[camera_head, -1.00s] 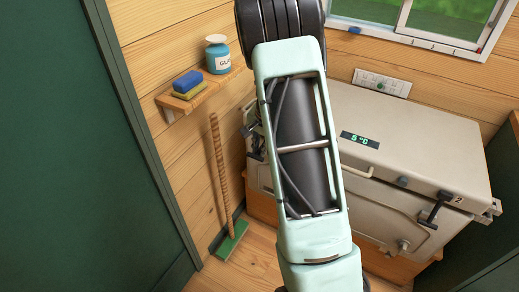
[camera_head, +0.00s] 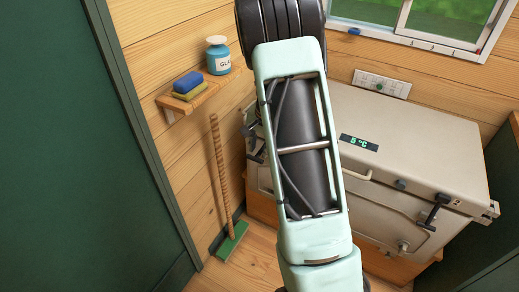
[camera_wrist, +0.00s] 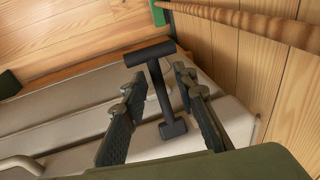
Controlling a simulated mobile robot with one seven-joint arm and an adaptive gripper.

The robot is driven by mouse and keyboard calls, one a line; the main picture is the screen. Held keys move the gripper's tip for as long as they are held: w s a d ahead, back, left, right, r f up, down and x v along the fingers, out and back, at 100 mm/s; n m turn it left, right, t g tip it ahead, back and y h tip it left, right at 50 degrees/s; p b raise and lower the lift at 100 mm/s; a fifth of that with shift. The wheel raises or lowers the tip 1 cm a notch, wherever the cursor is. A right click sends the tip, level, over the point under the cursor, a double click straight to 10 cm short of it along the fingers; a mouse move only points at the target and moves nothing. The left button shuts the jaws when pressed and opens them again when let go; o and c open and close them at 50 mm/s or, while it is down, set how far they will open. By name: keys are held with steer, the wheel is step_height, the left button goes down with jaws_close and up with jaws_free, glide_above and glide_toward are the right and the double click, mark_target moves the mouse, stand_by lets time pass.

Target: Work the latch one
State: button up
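In the head view a dark latch (camera_head: 250,135) shows at the chest's left end, partly behind my arm; my gripper is hidden there. A second black latch (camera_head: 434,212) is at the chest's right front. No number is readable on the left one.
The pale chest (camera_head: 440,145) has a display reading 5 °C. A broom (camera_head: 222,180) leans on the plank wall left of it; its handle crosses the wrist view's top right (camera_wrist: 250,22). A shelf (camera_head: 205,92) holds a blue jar and sponges. A green panel (camera_head: 70,150) stands left.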

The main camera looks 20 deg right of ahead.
steer(key=shift+s+f, duration=0.1)
steer(key=v, duration=1.2)
